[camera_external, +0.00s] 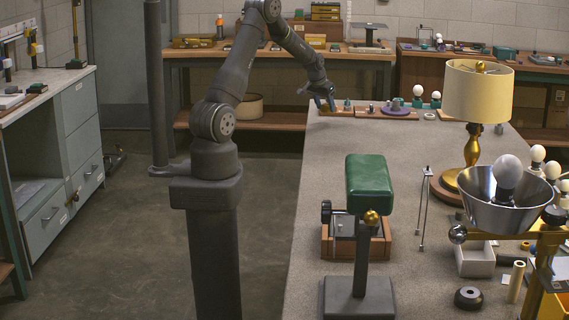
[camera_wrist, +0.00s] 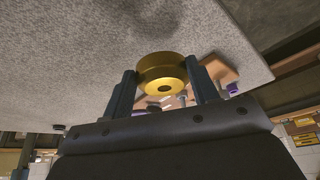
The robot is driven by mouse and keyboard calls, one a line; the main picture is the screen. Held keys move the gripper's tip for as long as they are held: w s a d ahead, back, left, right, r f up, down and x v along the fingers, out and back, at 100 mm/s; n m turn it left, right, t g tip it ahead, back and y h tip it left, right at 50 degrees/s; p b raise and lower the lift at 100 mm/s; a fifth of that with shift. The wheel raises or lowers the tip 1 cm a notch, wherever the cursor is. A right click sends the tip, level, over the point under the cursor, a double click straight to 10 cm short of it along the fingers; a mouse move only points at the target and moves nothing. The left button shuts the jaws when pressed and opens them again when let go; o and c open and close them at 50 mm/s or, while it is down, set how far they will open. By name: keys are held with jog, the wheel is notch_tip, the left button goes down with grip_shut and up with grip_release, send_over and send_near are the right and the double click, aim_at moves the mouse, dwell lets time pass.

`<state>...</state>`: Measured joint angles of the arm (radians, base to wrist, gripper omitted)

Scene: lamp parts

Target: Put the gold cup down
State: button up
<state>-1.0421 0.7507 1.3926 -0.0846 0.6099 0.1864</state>
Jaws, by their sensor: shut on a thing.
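The gold cup (camera_wrist: 163,73) shows in the wrist view as a short, round gold piece with a dark hole in its middle. My gripper (camera_wrist: 160,70) is shut on it, with one dark finger on each side. In the external view my gripper (camera_external: 325,99) is at the far left corner of the grey worktable (camera_external: 320,190), above or near its edge. The cup is too small or hidden to make out there. I cannot tell whether the cup touches the tabletop.
A wooden tray (camera_external: 385,113) with a purple disc and bulbs lies right of my gripper. A cream-shaded lamp (camera_external: 478,92) stands further right. A green padded stand (camera_external: 370,185) is nearer the camera. The tabletop between them is mostly clear.

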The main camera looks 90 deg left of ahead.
aim_at(322, 110)
jog(key=shift+s+a+f, duration=0.35)
jog(key=shift+a+f, duration=0.1)
jog(key=shift+a, duration=0.25)
jog(key=shift+f, duration=2)
jog(key=shift+f, duration=0.1)
jog(key=o, duration=1)
jog(key=shift+r, duration=0.35)
jog(key=v, duration=1.1)
jog(key=shift+d+r, duration=0.15)
jog(key=shift+r, duration=0.1)
jog(key=shift+s, duration=0.1)
